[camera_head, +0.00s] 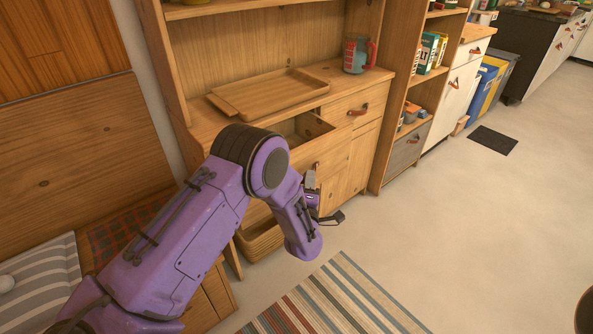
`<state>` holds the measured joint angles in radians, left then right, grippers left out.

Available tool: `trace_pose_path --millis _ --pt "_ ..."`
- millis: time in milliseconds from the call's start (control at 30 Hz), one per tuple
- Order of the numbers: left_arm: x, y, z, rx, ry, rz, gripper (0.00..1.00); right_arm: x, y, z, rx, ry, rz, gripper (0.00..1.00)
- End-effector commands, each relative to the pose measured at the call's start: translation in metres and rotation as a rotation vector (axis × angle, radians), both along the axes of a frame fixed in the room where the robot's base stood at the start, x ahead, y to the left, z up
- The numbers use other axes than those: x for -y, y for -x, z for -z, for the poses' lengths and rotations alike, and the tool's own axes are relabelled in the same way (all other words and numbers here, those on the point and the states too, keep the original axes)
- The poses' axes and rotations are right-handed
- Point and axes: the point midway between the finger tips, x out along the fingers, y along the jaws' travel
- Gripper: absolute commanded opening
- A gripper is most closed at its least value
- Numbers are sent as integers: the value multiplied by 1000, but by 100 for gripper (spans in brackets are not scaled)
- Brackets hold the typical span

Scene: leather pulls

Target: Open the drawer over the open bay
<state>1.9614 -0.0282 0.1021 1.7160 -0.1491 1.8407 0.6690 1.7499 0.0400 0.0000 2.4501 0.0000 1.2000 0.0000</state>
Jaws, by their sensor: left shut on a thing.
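The wooden cabinet (345,160) stands in front of me. Its drawer (318,125) beside the closed right-hand drawer (350,112) is pulled partly out, and part of its inside shows. My purple left arm hides most of that drawer's front and its pull. The open bay below holds a wicker basket (262,243), partly behind my arm. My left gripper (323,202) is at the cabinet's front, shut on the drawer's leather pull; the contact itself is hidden. My right gripper is out of view.
A bench with cushions is at the left.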

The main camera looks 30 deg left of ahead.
Motion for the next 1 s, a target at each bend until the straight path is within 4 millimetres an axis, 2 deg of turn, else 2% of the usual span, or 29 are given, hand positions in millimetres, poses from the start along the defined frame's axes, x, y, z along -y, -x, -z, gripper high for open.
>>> trace_pose_path --millis 100,300,700,733,800,1000 --pt "15 6 0 -2 -1 3 0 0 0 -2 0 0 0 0" --pt "27 11 0 -1 -1 1 0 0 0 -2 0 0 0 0" --pt "30 12 0 0 0 1 0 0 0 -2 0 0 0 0" --pt "30 12 0 0 0 1 19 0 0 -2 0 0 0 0" --pt "30 12 0 0 0 1 38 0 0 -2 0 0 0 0" --pt "30 11 0 1 -1 2 38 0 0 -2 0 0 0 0"
